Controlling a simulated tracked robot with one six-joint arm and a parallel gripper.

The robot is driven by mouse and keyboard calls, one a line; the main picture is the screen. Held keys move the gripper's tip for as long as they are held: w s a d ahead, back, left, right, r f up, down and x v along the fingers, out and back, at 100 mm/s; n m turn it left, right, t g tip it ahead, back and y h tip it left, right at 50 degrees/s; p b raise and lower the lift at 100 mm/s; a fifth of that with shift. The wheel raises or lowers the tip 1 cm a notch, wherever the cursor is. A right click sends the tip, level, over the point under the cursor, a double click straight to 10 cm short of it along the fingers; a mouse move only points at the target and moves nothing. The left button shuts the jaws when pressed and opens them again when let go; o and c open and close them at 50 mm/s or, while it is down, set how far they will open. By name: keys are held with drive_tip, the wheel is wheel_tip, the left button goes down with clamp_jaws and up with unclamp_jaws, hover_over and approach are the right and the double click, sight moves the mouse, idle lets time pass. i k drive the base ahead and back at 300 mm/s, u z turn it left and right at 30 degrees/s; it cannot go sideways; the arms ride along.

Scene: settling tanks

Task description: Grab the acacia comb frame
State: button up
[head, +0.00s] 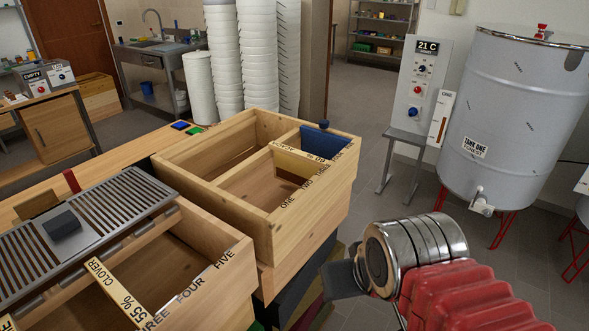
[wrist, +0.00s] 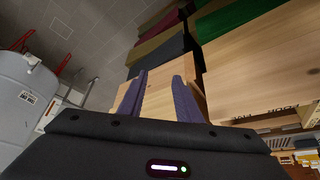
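A comb frame (head: 296,163) with a pale top bar hangs in the wooden box (head: 228,192) at the middle. Its lettering is small and seems to begin "ACA"; I cannot read it all. It lies near the box's right end, by a dark blue panel (head: 325,141). My gripper (head: 345,279) is in front and to the right of this box, outside it and apart from the frame. In the wrist view my gripper (wrist: 159,78) has its two fingers spread with nothing between them. The wrist view does not show the comb frame clearly.
A nearer wooden box (head: 205,262) holds a frame marked CLOVER 55% (head: 118,292). A slatted metal rack (head: 85,232) lies across it. Tank one (head: 513,115) stands at the right, with a control panel (head: 422,85) beside it. White bucket stacks (head: 252,60) stand behind.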

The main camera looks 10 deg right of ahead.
sight(293, 167)
drive_tip(key=z, duration=1.15)
drive_tip(key=i, duration=2.95)
drive_tip(key=z, duration=0.05)
